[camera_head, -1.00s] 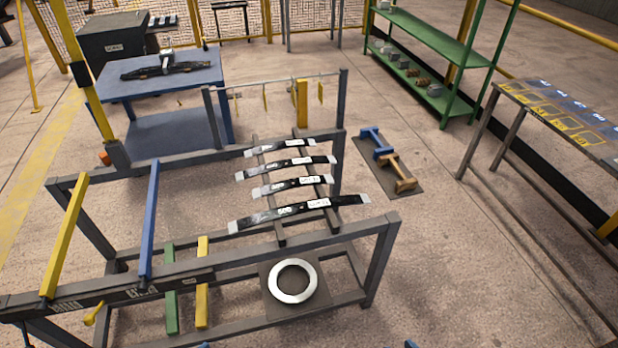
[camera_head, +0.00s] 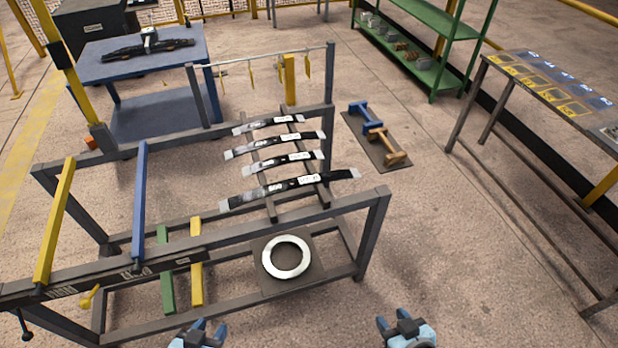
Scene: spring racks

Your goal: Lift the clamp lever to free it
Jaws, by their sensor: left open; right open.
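My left gripper (camera_head: 205,330) and my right gripper (camera_head: 403,322) are at the bottom edge, both open and empty, in front of the grey rack (camera_head: 330,211). A clamp-like fitting (camera_head: 150,38) sits on the middle of a dark spring (camera_head: 118,50) on the blue table (camera_head: 160,62) at the back left. A small yellow lever (camera_head: 89,297) and a black knobbed lever (camera_head: 24,326) are on the rack's front left. I cannot tell which part is the clamp lever. Neither gripper touches any of these.
Several labelled black springs (camera_head: 290,185) lie across the rack's bars. A white ring (camera_head: 286,257) sits on a plate low in the rack. Yellow (camera_head: 54,225) and blue bars (camera_head: 139,205) span its left side. A blue and an orange stand (camera_head: 385,146) are on a floor mat.

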